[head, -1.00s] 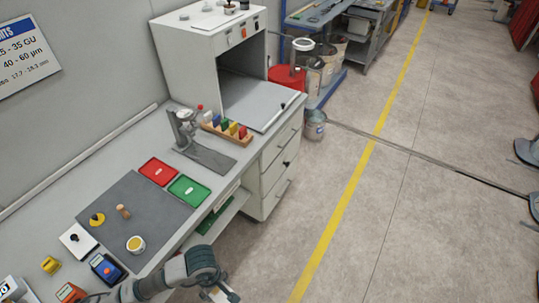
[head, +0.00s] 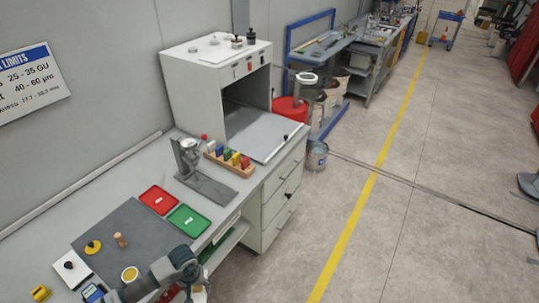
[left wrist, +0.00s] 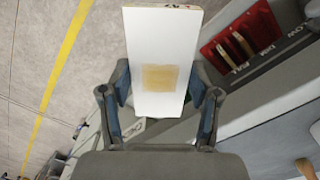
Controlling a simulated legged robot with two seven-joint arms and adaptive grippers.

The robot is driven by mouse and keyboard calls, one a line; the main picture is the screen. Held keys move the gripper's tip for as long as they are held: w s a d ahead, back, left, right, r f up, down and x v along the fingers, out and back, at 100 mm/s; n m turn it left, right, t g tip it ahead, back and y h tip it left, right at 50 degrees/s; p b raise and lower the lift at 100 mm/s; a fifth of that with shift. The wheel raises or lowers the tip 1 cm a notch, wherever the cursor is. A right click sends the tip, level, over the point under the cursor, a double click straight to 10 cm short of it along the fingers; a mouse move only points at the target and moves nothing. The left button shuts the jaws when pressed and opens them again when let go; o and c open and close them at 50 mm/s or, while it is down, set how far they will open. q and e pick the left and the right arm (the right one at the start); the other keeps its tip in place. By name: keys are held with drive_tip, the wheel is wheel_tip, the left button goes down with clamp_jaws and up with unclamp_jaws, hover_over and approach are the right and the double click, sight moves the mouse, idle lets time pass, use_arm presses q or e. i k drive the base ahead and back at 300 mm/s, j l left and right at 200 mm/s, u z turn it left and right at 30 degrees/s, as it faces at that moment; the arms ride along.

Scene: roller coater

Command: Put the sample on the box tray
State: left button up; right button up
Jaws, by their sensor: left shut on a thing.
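The sample, a white flat panel with a yellowish square patch (left wrist: 158,78), is held between the two fingers of my left gripper (left wrist: 160,105) in the left wrist view. The box tray (head: 262,135) is a grey flat plate reaching out of the open white box (head: 196,84), farther back on the bench. The tray surface looks bare. My right gripper is not in view.
A red tray (head: 158,199) and a green tray (head: 187,221) lie on the bench near a grey mat (head: 125,225). A metal stand (head: 190,160) and a wooden rack of coloured blocks (head: 228,160) stand before the box. Open floor lies right of the bench.

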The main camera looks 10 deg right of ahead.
sight(274, 131)
drive_tip(key=i+l+z, duration=0.15)
drive_tip(key=i+l, duration=0.25)
drive_tip(key=i+l+z, duration=0.15)
drive_tip(key=i+l, duration=0.2)
drive_tip(key=i, duration=0.25)
drive_tip(key=i+l+z, duration=0.15)
drive_tip(key=i, duration=0.4)
drive_tip(key=l, duration=0.1)
